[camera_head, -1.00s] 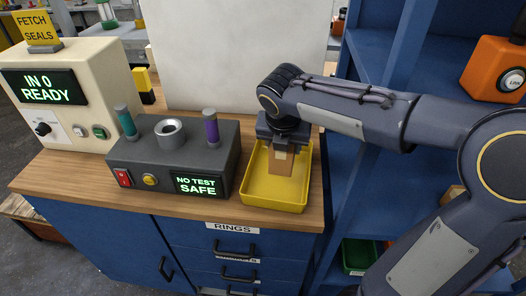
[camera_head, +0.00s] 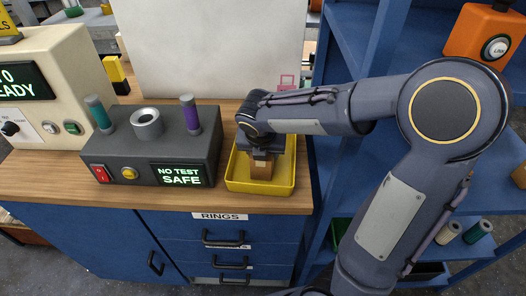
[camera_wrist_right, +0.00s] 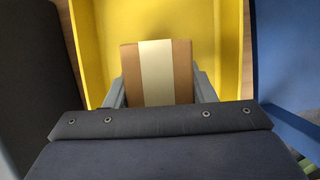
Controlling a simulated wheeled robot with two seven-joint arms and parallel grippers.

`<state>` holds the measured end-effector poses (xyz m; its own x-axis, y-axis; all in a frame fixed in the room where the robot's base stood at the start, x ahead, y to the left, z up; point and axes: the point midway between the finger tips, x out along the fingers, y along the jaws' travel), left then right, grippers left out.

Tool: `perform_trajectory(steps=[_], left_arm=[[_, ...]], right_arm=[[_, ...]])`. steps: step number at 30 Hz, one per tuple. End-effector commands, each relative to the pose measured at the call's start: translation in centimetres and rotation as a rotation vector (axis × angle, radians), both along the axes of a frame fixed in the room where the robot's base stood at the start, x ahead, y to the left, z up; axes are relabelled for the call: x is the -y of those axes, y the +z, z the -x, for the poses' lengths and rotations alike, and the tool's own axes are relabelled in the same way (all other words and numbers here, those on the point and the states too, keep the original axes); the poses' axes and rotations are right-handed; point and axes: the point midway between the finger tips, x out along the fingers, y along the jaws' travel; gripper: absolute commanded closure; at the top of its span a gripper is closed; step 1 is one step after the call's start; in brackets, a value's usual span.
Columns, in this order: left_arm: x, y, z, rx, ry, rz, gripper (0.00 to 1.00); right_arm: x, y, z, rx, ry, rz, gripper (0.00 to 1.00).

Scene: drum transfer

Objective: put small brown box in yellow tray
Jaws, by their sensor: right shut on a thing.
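The small brown box (camera_head: 262,168) has a pale band across it. It also shows in the right wrist view (camera_wrist_right: 182,75), between the two fingers. My right gripper (camera_head: 263,157) points down over the yellow tray (camera_head: 285,187) and is shut on the box. The box is within the tray's outline; I cannot tell whether it touches the tray floor. The tray's yellow floor and walls also surround the box in the right wrist view (camera_wrist_right: 95,45). The gripper's palm hides the near part of the box there. My left gripper is not in view.
A dark grey test unit (camera_head: 160,150) with a teal post, a purple post and a metal ring stands just left of the tray. A cream machine (camera_head: 45,95) is at far left. Blue shelves (camera_head: 400,40) stand at right with an orange box (camera_head: 480,35).

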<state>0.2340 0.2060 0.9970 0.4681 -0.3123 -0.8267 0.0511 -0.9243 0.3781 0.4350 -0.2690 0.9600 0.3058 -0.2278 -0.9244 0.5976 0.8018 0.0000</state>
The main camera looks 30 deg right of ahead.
Motion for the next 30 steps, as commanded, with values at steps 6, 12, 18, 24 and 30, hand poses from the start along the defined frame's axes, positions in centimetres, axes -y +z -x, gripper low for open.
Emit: perform_trajectory(steps=[6,12,18,24,30], left_arm=[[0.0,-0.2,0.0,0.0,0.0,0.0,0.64],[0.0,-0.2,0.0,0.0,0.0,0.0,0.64],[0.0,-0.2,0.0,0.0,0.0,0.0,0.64],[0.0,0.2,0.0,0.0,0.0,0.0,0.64],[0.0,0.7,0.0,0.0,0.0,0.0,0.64]], right_arm=[[0.0,-0.3,0.0,0.001,0.0,0.001,0.8],[0.0,-0.3,0.0,0.001,0.0,0.001,0.29],[0.0,-0.3,0.0,0.0,0.0,0.0,0.28],[-0.1,0.6,0.0,0.003,0.001,-0.001,0.28],[-1.0,4.1,1.1,0.008,0.001,-0.002,0.28]])
